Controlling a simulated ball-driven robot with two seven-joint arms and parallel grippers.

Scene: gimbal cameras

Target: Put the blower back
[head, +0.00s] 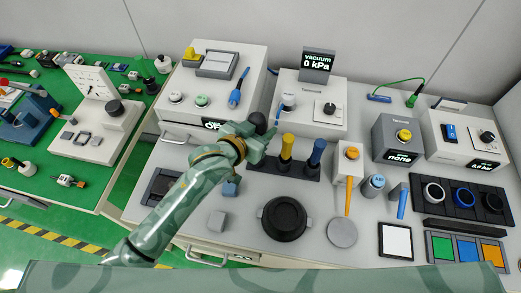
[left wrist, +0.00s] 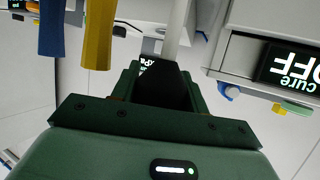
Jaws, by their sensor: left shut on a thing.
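My left gripper (head: 262,142) is shut on a dark thing, which I take to be the blower (head: 257,120). Its rounded black top shows above the fingers in the head view. In the left wrist view the black blower (left wrist: 166,86) sits between the green fingers. The gripper is at the left end of a dark rack (head: 296,172), beside a yellow-handled tool (head: 286,148) and a blue-handled tool (head: 317,152) that stand upright in it. The fingers and arm hide the rack's left end and the blower's lower part, so I cannot tell whether it touches the rack.
The curing box (head: 209,90) is behind left. An orange-handled tool stand (head: 349,158) is to the right.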

